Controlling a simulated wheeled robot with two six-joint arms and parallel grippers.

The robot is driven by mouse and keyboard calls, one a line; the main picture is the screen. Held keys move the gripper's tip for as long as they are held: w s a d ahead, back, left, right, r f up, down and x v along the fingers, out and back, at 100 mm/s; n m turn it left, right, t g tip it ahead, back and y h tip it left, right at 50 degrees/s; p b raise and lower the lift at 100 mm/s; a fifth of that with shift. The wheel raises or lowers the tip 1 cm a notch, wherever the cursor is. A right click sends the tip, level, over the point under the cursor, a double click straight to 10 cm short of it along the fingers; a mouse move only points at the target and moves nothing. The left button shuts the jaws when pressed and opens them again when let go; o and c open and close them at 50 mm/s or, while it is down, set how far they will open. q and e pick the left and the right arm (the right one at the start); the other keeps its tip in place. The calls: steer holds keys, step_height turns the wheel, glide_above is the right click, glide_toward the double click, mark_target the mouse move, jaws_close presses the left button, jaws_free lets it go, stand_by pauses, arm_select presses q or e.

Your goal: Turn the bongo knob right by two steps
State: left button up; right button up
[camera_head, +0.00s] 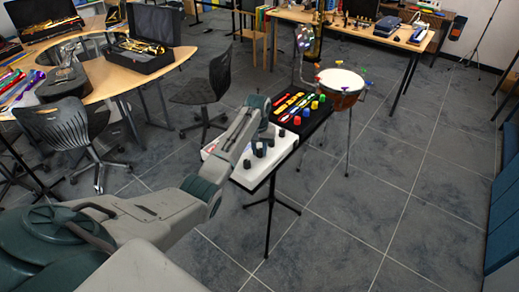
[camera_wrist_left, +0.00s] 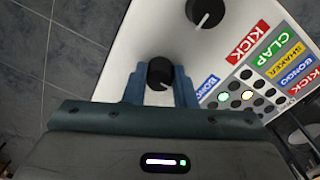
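A white panel (camera_head: 285,148) with several black knobs stands on a thin-legged stand in the head view. In the left wrist view the white panel (camera_wrist_left: 130,55) carries the black bongo knob (camera_wrist_left: 160,70), beside a blue label that seems to read BONGO (camera_wrist_left: 208,86). The knob's white pointer line faces the lower edge of the picture. My left gripper (camera_wrist_left: 160,78) has one finger on each side of this knob, and the fingers look to be touching it. In the head view my left arm hides part of the panel. My right gripper is in neither view.
Another black knob (camera_wrist_left: 206,12) sits farther up the panel. Coloured labels (camera_wrist_left: 265,52) and round pads, some lit, lie to the right. A black board with coloured items (camera_head: 300,108) and a drum (camera_head: 341,84) stand behind the panel. Floor to the right is clear.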

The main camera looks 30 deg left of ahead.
arm_select(q)
steer(key=c, duration=0.4)
steer(key=shift+r+m+p, duration=0.2)
steer(key=shift+m+p, duration=0.75)
steer(key=shift+m, duration=0.05)
steer(key=m+p, duration=0.1)
steer(key=m, duration=0.1)
steer(key=shift+m+p, duration=0.3)
steer(key=shift+p, duration=0.05)
steer(key=m+p, duration=0.1)
steer(key=m, duration=0.3)
steer(key=shift+w+p, duration=0.1)
steer(key=shift+p, duration=0.25)
steer(key=shift+f+m+p, duration=0.1)
steer(key=shift+m+p, duration=0.25)
steer(key=shift+m, duration=1.25)
steer(key=o, duration=1)
